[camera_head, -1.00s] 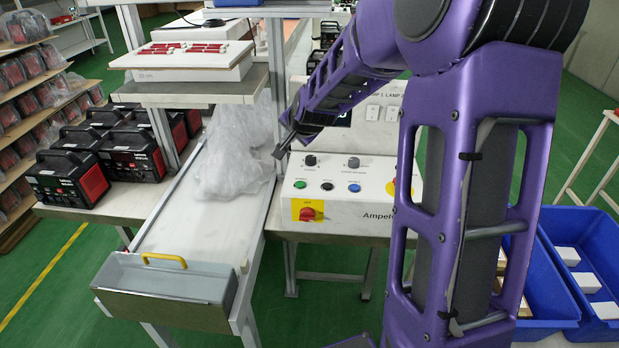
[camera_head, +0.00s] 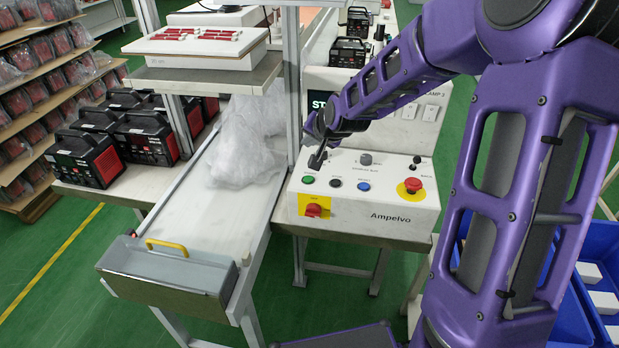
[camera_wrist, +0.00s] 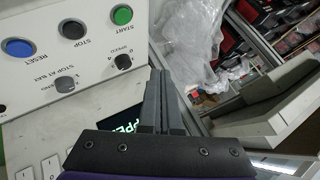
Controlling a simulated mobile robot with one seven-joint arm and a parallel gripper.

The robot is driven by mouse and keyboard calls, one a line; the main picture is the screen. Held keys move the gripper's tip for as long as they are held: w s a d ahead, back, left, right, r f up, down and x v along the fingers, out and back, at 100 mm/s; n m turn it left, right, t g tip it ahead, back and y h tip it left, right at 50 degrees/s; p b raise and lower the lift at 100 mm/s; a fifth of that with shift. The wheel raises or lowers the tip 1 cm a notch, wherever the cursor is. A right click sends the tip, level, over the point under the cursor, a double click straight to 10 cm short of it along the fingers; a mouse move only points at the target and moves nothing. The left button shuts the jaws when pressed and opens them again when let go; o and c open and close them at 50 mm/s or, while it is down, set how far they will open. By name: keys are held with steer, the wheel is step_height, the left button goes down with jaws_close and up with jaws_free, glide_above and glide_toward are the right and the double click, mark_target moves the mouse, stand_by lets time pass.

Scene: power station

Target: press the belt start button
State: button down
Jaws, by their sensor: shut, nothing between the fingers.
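The green start button (camera_head: 308,180) sits at the left end of the button row on the white control box (camera_head: 360,205). In the wrist view the green button (camera_wrist: 122,15) is marked START and lies beyond my fingertips. Beside it are the black stop button (camera_head: 335,183) and the blue reset button (camera_head: 364,186). My gripper (camera_head: 317,160) is shut and empty, just above and behind the green button in the head view, apart from it. In the wrist view my shut gripper (camera_wrist: 158,78) points toward the panel, beside the speed knob (camera_wrist: 123,61).
A red emergency stop (camera_head: 413,185) and a red rotary switch (camera_head: 313,210) are on the same box. A belt (camera_head: 205,215) with clear plastic bags (camera_head: 247,145) lies to the left, with a metal post (camera_head: 294,90) between. Black-and-red power stations (camera_head: 85,160) stand further left.

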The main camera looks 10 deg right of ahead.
mark_target(309, 182)
steer(key=shift+f, duration=0.1)
step_height(309, 182, down, 9)
steer(key=b, duration=0.5)
steer(key=shift+r, duration=0.2)
steer(key=shift+f, duration=0.1)
stand_by(1.7)
steer(key=shift+f+b, duration=0.3)
steer(key=shift+b, duration=0.1)
steer(key=shift+f, duration=0.45)
stand_by(0.6)
steer(key=shift+r, duration=0.15)
steer(key=shift+r+p, duration=0.5)
steer(key=shift+r, duration=0.2)
